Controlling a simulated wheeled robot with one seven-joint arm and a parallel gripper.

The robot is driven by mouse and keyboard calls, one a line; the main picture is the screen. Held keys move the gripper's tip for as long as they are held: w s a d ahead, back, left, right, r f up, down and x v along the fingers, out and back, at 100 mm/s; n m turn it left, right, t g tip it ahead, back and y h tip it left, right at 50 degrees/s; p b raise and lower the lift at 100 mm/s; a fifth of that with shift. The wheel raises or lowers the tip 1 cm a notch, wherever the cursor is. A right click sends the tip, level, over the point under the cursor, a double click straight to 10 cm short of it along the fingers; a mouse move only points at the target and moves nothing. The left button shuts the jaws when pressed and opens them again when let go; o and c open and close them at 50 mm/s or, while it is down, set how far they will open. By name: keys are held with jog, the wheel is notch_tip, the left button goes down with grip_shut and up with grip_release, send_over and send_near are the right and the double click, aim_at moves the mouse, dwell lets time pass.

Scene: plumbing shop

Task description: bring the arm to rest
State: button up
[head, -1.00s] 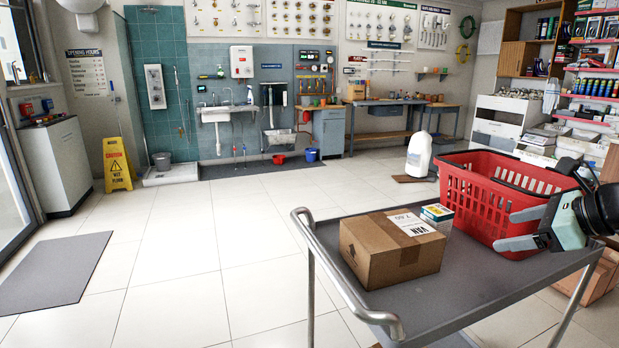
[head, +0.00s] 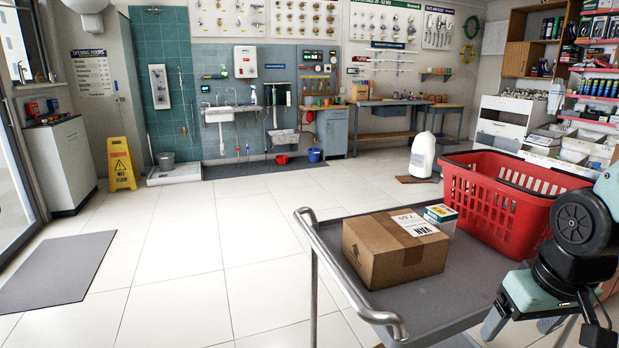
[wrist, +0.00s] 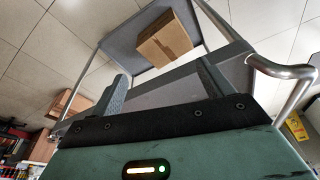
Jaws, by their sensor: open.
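My gripper (head: 524,326) is at the lower right of the head view, hanging down at the near right side of the grey cart (head: 452,276). The cart's edge and a cardboard box (wrist: 165,39) lie beyond the fingers. My arm is folded at the right of the head view, in front of the red basket.
A white jug (head: 422,156) stands on the floor behind.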

jog(key=s+a+f+n+g+b, duration=0.1)
jog(key=s+a+f+n+b, duration=0.35)
jog(key=s+a, duration=0.35)
jog(key=s+a+f+n+g+b, duration=0.25)
jog(key=s+a+f+b, duration=0.2)
jog(key=a, duration=0.55)
notch_tip(320, 180, up, 18)
jog(key=p, duration=1.6)
jog(key=shift+s+d+f+t+y+p, duration=0.2)
jog(key=shift+s+t+y+p, duration=0.1)
jog(key=shift+t+p, duration=0.15)
